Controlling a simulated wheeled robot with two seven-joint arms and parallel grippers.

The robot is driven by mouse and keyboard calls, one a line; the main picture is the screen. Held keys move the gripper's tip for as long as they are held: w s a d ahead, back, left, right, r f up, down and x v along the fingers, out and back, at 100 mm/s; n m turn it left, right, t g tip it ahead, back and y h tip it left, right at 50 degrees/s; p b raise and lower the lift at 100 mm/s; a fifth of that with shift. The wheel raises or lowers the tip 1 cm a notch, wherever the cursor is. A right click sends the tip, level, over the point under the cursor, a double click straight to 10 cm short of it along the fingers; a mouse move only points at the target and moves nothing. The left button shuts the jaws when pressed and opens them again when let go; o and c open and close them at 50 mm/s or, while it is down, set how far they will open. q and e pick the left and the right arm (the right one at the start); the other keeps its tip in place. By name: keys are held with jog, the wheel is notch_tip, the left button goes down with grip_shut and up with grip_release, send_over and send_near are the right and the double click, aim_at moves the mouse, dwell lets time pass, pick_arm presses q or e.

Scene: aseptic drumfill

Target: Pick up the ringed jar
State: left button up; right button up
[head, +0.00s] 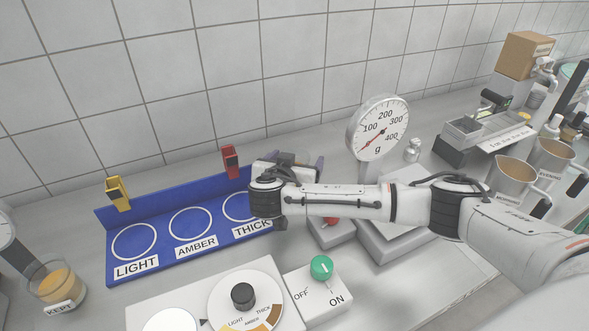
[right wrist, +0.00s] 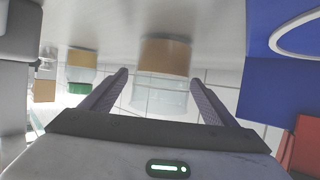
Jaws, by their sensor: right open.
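In the right wrist view, a clear glass jar (right wrist: 162,57) with amber-brown contents stands beyond and between the spread fingertips. No ring is clearly visible on it. A second amber-filled item (right wrist: 82,59) with a green band (right wrist: 79,88) shows to its left; I cannot tell which is the ringed jar. My right gripper (right wrist: 160,76) is open, with nothing visibly held. In the head view, the right gripper (head: 300,160) is partly hidden by its own wrist, right of the blue board, and neither item can be made out there. My left gripper is not in view.
The blue board (head: 180,262) carries LIGHT, AMBER and THICK circles, a yellow clip (head: 117,193) and a red clip (head: 230,161). A dial scale (head: 378,128) stands behind my right arm. A KEPT jar (head: 58,285) is far left; a green knob (head: 321,267) is in front.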

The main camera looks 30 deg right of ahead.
jog(key=shift+x, duration=0.8)
jog(key=c, duration=1.2)
jog(key=shift+c, duration=0.7)
jog(key=shift+r, duration=0.1)
